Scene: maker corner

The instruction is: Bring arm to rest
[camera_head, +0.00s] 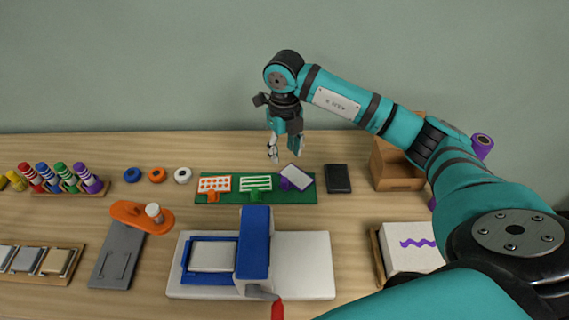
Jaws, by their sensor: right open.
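My right arm is teal and comes in from the lower right, reaching over the back of the table (355,285). My right gripper (285,152) hangs down with its fingers open and empty. It is above the far side of the green mat (240,197), near a white card with a purple clip (297,177). My left gripper is not in the camera_head view.
A blue and white press (318,262) stands at front centre. Tape rolls (157,175) and coloured markers (63,178) are at left. A black block (337,178) and cardboard box (396,168) are right.

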